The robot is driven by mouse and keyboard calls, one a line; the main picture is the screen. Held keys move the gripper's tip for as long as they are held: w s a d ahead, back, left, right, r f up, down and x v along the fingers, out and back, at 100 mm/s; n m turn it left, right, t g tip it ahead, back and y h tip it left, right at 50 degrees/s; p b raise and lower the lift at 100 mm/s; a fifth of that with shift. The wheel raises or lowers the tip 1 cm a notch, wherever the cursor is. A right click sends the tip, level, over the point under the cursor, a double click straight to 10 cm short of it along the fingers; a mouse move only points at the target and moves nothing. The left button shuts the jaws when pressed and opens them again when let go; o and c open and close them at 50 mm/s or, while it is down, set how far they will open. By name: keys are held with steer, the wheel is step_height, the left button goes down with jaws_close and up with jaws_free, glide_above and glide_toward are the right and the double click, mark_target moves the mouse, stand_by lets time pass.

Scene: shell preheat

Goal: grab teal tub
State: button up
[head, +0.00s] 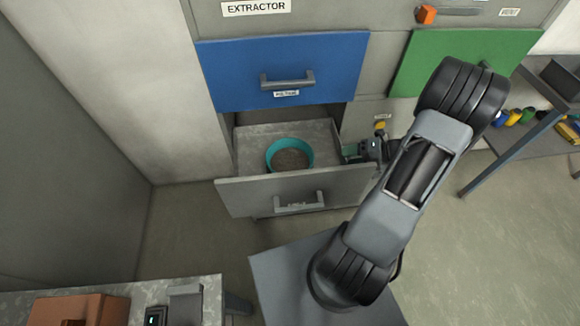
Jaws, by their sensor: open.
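The teal tub (290,143) is round and stands upright inside an open grey drawer (248,195). Its inside bottom looks greyish brown. My gripper (350,153) is at the right edge of the drawer, to the right of the tub and apart from it. It is open and holds nothing. Its fingers are small and dark in this view, partly hidden by my arm.
A shut blue drawer (340,70) sits above the open one, and a green drawer (480,55) is at right, partly behind my arm. A bench (212,300) with a brown box (85,310) stands front left. A shelf table (535,125) is at right.

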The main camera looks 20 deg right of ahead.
mark_target(311, 165)
steer(key=x, duration=1.2)
steer(key=shift+w+a+f, duration=0.2)
steer(key=shift+a+f, duration=0.05)
jaws_close()
stand_by(0.3)
